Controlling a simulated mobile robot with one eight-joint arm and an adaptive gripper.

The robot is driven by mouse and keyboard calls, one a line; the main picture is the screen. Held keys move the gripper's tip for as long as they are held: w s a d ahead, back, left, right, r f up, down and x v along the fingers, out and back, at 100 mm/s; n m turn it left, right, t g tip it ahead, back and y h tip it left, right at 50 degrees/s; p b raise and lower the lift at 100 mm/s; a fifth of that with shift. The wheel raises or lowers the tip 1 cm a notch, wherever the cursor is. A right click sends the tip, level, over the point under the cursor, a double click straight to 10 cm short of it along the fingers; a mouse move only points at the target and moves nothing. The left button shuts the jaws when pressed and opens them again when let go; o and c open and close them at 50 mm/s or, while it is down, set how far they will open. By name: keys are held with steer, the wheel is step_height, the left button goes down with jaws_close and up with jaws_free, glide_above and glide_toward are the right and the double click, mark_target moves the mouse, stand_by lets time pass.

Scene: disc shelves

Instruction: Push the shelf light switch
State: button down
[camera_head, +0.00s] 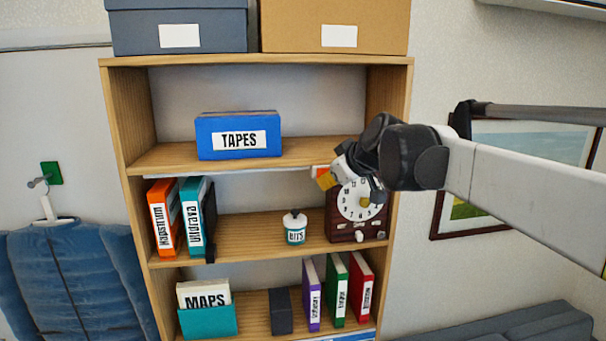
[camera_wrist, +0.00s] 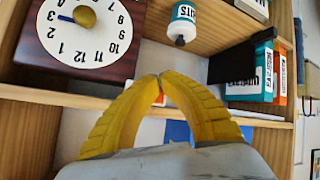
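A thin white light strip (camera_head: 245,171) runs under the front of the shelf that holds the TAPES box. It also shows in the wrist view (camera_wrist: 240,116), partly behind my fingers. My gripper (camera_head: 325,178) is at the right end of this strip, just below the shelf edge and in front of the clock. In the wrist view its yellow fingers (camera_wrist: 159,78) meet at the tips, with nothing seen held between them. A small red and white patch (camera_head: 318,169) shows at the fingertips, possibly the switch. Contact cannot be told; the fingers hide that spot in the wrist view.
The brown clock (camera_head: 341,231) stands close beside my gripper. A BITS jar (camera_head: 295,228) and binders (camera_head: 163,217) share its shelf. The TAPES box (camera_head: 238,136) sits above. The shelf's right side panel (camera_head: 401,120) is near my arm.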

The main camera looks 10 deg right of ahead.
steer(key=shift+w, duration=0.15)
steer(key=shift+w, duration=0.25)
steer(key=shift+s, duration=0.45)
steer(key=s, duration=0.6)
stand_by(0.5)
stand_by(1.7)
